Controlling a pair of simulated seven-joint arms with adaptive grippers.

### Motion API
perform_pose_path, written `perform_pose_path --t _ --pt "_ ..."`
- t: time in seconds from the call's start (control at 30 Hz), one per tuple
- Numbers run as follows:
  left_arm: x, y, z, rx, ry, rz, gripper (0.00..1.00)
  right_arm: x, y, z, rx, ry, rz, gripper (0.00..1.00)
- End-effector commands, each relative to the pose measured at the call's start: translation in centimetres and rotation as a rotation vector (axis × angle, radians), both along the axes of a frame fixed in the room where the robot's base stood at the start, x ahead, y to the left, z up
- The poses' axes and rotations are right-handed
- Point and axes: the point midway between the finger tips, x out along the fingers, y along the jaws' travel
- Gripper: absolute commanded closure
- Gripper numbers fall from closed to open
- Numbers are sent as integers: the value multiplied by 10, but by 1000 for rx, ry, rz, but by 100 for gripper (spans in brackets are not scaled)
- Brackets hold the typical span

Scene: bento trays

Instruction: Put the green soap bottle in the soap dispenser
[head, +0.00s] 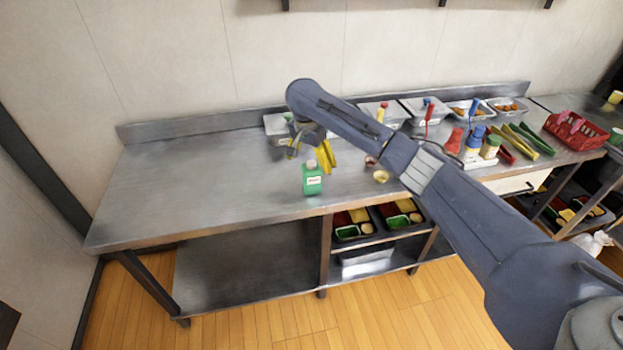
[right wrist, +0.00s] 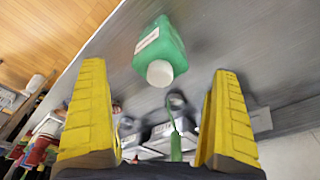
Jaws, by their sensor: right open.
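The green soap bottle (head: 312,180) stands upright near the front edge of the steel counter. It has a white cap and a white label. My right gripper (head: 309,152) is open and empty just behind and above the bottle, its yellow fingers apart. In the right wrist view the bottle (right wrist: 160,45) lies beyond the fingertips, its cap towards the gap between the fingers, and nothing is between them. I cannot make out a soap dispenser in either view. My left gripper is not in view.
A metal container (head: 276,128) sits behind my gripper, partly hidden. Small bowls (head: 381,177) lie to the right. Metal trays, bottles, tongs and a red basket (head: 575,131) fill the counter's right side. The counter's left half (head: 190,185) is clear. Bento trays (head: 350,237) sit on a shelf below.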

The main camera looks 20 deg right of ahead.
Motion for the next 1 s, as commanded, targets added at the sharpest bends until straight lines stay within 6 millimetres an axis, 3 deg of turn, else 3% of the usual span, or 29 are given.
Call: perform_pose_path --t 0.27,0.63,1.0 --pt "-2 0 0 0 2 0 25 1 -2 -13 0 1 -1 3" --pt "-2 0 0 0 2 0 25 3 -6 -53 1 2 -1 3" --pt "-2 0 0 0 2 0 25 4 -7 -60 0 0 -1 3"
